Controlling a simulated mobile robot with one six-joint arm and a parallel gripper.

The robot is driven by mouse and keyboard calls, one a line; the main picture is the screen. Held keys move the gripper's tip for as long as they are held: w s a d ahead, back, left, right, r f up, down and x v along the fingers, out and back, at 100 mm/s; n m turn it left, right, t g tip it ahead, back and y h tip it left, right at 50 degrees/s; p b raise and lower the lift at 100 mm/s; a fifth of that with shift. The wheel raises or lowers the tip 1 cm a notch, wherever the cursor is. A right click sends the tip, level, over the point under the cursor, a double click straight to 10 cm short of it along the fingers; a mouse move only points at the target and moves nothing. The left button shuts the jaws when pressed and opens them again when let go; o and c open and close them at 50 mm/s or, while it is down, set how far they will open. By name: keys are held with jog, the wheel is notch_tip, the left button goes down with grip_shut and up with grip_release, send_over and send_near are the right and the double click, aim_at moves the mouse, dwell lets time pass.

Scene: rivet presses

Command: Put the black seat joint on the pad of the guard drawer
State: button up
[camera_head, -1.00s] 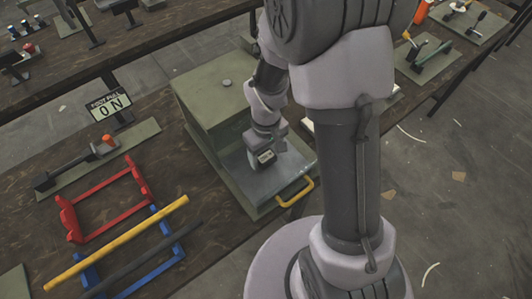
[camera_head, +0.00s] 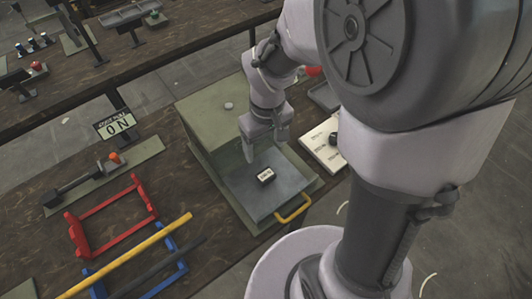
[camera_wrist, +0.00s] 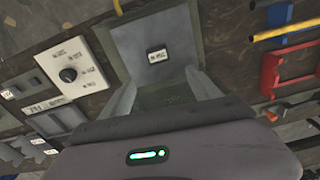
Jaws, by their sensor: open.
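The black seat joint (camera_head: 266,175), a small dark block with a white label, lies on the grey floor of the pulled-out guard drawer (camera_head: 240,198). In the wrist view the joint (camera_wrist: 157,56) rests inside the drawer (camera_wrist: 184,52), apart from its walls. My gripper (camera_head: 265,147) is open and empty, above and behind the joint in the head view, close to the green housing (camera_head: 205,115). A separate pad outline under the joint cannot be made out. The fingertips do not show clearly in the wrist view.
A yellow handle (camera_head: 293,208) is on the drawer's front. Right of the drawer lies a white panel (camera_head: 318,145) with a dark knob. Left are a red frame (camera_head: 112,212), a yellow bar (camera_head: 130,255) and an "ON" sign (camera_head: 115,124).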

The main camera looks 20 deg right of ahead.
jog(key=s+a+r+m+t+y, duration=0.1)
jog(key=s+r+m+t, duration=0.1)
jog(key=s+r, duration=0.4)
jog(key=s+a+r+m+t, duration=0.2)
jog(key=s+r+m, duration=0.3)
jog(key=r, duration=0.4)
jog(key=shift+s+a+r+t+y, duration=0.3)
jog(key=shift+s+t+y, duration=0.1)
jog(key=shift+s+t, duration=0.3)
notch_tip(320, 180, down, 7)
jog(key=b, duration=0.7)
